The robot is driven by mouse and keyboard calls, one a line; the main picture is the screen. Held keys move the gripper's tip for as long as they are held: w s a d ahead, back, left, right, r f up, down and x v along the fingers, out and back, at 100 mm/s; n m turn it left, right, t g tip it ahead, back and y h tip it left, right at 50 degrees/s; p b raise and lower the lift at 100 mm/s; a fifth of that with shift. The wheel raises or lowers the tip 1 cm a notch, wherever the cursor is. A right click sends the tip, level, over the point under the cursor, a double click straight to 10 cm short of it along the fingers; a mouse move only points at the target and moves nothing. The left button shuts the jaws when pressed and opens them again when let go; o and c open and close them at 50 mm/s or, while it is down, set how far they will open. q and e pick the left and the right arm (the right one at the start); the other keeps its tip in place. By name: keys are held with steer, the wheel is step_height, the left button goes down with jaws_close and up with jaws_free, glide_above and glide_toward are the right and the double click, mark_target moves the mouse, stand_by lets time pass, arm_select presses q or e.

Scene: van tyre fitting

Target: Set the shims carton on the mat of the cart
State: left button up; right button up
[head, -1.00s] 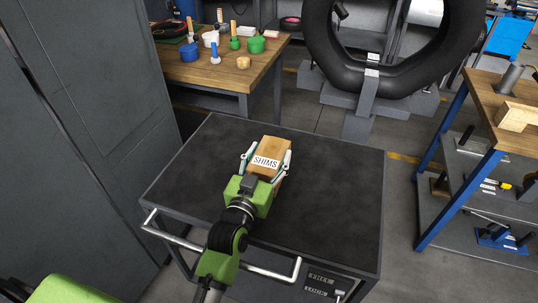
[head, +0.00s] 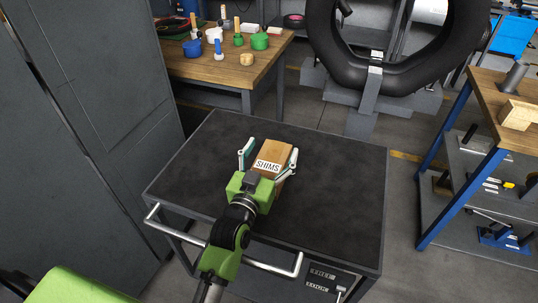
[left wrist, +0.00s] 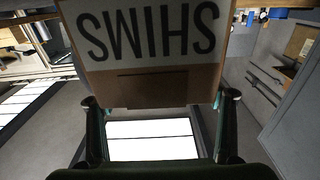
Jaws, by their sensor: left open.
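The shims carton (head: 273,157), a light brown box with a white label reading SHIMS, appears to rest on the black mat (head: 335,195) of the cart, near its middle. My left gripper (head: 272,148) is open, with one finger on either side of the carton. A gap shows between the left finger and the carton; the right finger is close to its side. In the left wrist view the carton (left wrist: 150,85) fills the upper middle, its label upside down, between the fingers. The carton's underside is hidden. My right gripper is not in view.
The cart has a rail handle (head: 270,268) at its front. A wooden bench (head: 225,69) with pots stands behind, a large tyre (head: 329,65) at the back, and a blue-framed shelf (head: 455,155) at the right. The mat is clear around the carton.

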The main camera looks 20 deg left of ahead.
arm_select(q)
steer(key=shift+f, duration=0.55)
steer(key=s+r, duration=0.1)
steer(key=s, duration=1)
steer(key=shift+s+a+b, duration=0.15)
steer(key=shift+s+b, duration=0.25)
